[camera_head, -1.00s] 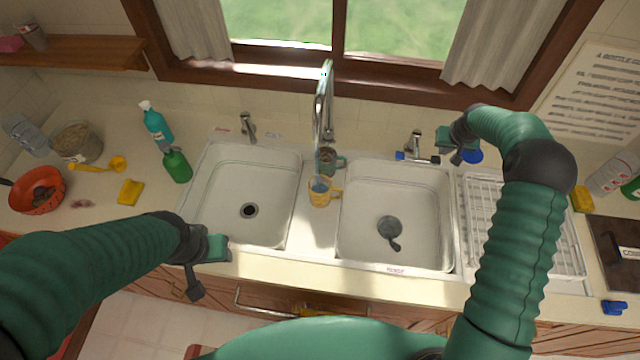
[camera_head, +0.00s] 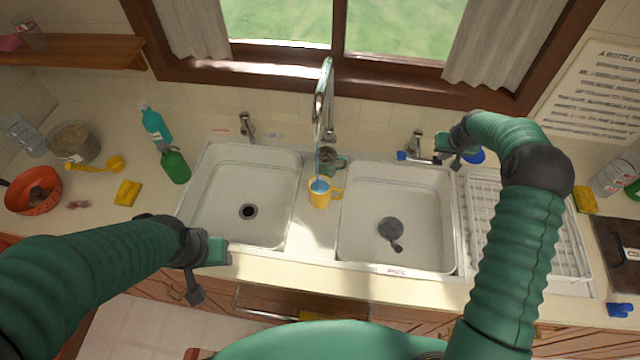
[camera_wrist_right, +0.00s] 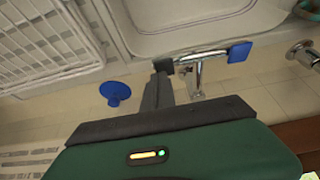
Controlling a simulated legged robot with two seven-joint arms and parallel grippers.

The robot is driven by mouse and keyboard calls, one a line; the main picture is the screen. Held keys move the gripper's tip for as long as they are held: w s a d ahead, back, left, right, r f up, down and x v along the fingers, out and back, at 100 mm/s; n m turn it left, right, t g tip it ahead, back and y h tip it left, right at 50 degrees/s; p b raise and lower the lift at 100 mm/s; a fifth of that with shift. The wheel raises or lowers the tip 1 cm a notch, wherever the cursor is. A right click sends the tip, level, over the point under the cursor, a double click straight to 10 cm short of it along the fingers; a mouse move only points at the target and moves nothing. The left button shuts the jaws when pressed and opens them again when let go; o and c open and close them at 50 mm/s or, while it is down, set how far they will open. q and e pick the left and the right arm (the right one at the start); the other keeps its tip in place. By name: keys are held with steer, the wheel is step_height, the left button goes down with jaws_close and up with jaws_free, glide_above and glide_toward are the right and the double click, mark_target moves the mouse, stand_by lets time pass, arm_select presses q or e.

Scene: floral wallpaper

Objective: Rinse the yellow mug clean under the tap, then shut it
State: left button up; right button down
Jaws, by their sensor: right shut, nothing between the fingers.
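The yellow mug (camera_head: 319,194) stands upright on the divider between the two basins, its handle to the right and its inside bluish. It is below the tall chrome spout (camera_head: 322,100); a thin bluish line between them looks like running water. The tap handle at the right (camera_head: 415,146) has a crossbar with a blue end, also seen in the right wrist view (camera_wrist_right: 238,52). My right gripper (camera_head: 442,155) is shut and empty at the bar's other end; in the wrist view its dark fingers (camera_wrist_right: 163,68) touch or nearly touch it. My left gripper (camera_head: 205,268) hangs at the left basin's front edge; its jaws are unclear.
A grey-green mug (camera_head: 330,162) stands just behind the yellow one. A second tap handle (camera_head: 246,126) is behind the left basin. A dark scoop-like object (camera_head: 391,232) lies in the right basin. A white dish rack (camera_head: 480,215) is under my right arm. Bottles crowd the left counter.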

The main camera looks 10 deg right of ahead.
steer(key=shift+f, duration=0.1)
steer(key=shift+f+b, duration=0.75)
steer(key=shift+f, duration=0.3)
steer(key=shift+r, duration=0.1)
steer(key=d, duration=0.3)
steer(key=shift+s, duration=0.4)
